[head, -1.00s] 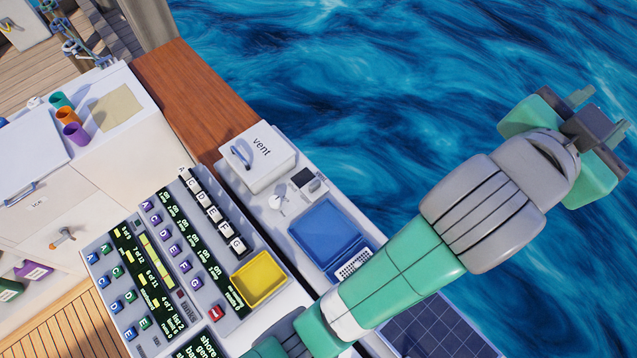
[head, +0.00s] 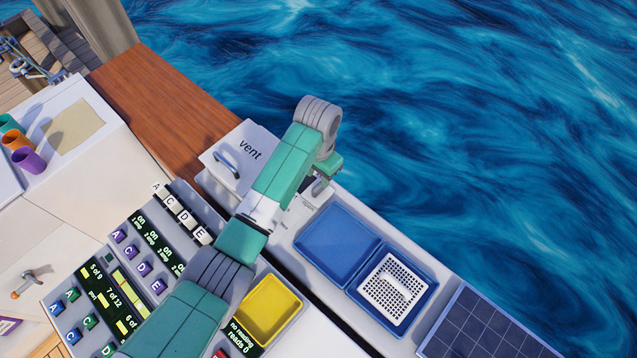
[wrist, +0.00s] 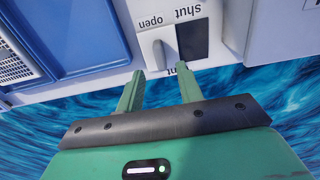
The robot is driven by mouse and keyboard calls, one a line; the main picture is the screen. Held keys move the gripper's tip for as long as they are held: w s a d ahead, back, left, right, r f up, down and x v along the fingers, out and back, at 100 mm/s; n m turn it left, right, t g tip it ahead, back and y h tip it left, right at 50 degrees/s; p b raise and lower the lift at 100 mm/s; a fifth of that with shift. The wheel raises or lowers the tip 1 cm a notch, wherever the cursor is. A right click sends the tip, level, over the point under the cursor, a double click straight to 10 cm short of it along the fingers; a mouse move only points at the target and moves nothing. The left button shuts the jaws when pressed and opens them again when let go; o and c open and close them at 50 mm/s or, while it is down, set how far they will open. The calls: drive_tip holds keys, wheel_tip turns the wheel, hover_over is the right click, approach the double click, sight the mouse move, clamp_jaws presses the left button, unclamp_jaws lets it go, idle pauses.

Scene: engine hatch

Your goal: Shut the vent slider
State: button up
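In the picture the tab lies between and just beyond the fingertips; I cannot tell the depth gap. In the head view my gripper (head: 324,180) is low over the panel, and my arm hides most of the slider.
Button panels and a yellow tray (head: 268,308) are nearer; open water lies beyond.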

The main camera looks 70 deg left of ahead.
sight(318, 186)
wheel_tip(318, 186, down, 5)
drive_tip(key=shift+f+b, duration=0.1)
drive_tip(key=shift+b, duration=0.25)
drive_tip(key=shift+a, duration=0.1)
clamp_jaws()
